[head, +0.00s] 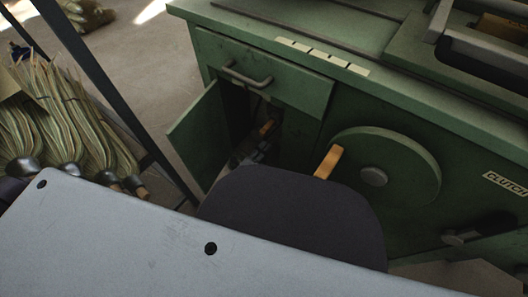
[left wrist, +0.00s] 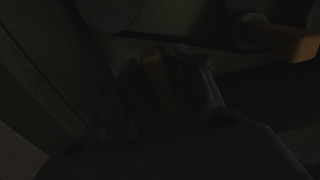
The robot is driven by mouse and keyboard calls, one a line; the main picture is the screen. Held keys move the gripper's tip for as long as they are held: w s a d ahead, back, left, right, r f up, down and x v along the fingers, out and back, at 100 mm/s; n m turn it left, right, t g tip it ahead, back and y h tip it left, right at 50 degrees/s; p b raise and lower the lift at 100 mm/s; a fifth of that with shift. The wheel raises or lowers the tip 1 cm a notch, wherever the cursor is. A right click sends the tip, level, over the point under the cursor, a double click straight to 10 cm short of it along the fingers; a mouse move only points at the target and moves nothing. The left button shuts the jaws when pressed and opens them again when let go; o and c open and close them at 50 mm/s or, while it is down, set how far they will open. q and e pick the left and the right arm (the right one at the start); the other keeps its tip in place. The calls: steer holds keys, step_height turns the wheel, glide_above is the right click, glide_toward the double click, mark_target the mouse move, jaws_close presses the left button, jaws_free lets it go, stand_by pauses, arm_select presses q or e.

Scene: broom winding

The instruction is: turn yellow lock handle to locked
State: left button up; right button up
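A small orange-yellow handle (head: 268,127) shows inside the open cabinet of the green machine, in deep shadow. My left gripper (head: 258,144) is at the cabinet opening, its dark fingers right at this handle. In the dark left wrist view, the yellow handle (left wrist: 154,76) lies between the fingers of my left gripper (left wrist: 163,88). Whether the fingers press on it is too dark to tell. The handle's base is hidden. My right gripper is in neither view.
The green machine's cabinet door (head: 197,137) stands open on the left, below a drawer (head: 262,72). A round green disc (head: 398,165) and a tan crank handle (head: 328,162) are close on the right. Broom bundles (head: 60,120) and a dark metal post (head: 115,95) stand left.

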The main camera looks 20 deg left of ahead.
arm_select(q)
steer(key=c, duration=0.7)
